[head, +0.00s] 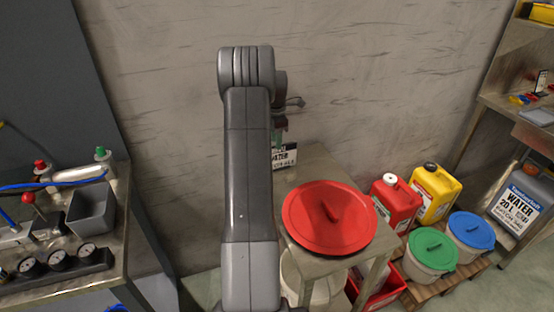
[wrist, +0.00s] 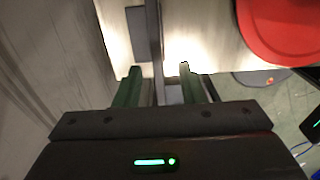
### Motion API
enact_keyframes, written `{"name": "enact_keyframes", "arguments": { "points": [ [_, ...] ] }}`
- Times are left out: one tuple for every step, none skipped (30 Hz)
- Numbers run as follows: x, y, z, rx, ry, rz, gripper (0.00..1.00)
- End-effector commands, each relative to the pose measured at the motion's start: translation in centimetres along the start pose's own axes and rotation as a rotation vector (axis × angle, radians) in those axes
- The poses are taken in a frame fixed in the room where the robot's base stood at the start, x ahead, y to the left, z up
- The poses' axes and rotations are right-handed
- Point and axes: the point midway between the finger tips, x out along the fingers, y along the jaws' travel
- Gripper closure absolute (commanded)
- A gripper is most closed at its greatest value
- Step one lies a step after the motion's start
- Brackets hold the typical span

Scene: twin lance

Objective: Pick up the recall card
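A white card with black print (head: 285,158), which I take as the recall card, stands upright on the metal table at the wall, partly hidden behind my arm. My gripper (head: 281,124) is just above it, mostly hidden by the arm. In the wrist view my gripper (wrist: 158,72) has its two green fingers apart. A thin grey upright plate (wrist: 155,30), probably the card seen edge-on, runs between the fingers, with gaps showing on both sides. I cannot tell how deep it sits between them.
A red round lid (head: 329,218) lies on the metal table (head: 312,168) close to the card. Red (head: 396,203) and yellow (head: 434,192) canisters and lidded buckets stand to the right. A bench with gauges (head: 60,262) is at left. The wall is close behind.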

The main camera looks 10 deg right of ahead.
Motion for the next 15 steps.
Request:
{"name": "enact_keyframes", "arguments": {
  "points": [
    [0.7,0.0,0.0,0.000,0.001,-0.002,0.64],
    [1.0,-0.1,0.0,0.000,0.001,-0.003,0.64],
    [1.4,-0.1,0.0,0.000,0.001,-0.002,0.64],
    [1.5,0.0,0.0,0.000,0.000,-0.001,0.64],
    [1.7,0.0,0.0,0.000,0.000,0.000,0.64],
    [1.8,0.0,0.0,0.000,0.000,0.000,0.64],
    [1.9,0.0,0.1,0.000,0.000,0.000,0.64],
    [2.0,0.0,0.1,0.000,0.000,0.000,0.64],
    [2.3,0.1,0.1,0.000,0.000,-0.001,0.64],
    [2.5,0.1,0.2,0.000,0.000,-0.002,0.64],
    [2.9,0.1,0.3,0.001,0.001,-0.002,0.64],
    [3.4,0.2,0.4,0.001,0.001,-0.003,0.64],
    [3.7,0.3,0.5,0.001,0.001,-0.002,0.64],
    [4.1,0.3,0.6,0.001,0.001,-0.003,0.64],
    [4.8,0.4,0.7,0.001,0.001,-0.004,0.64]
  ]
}}
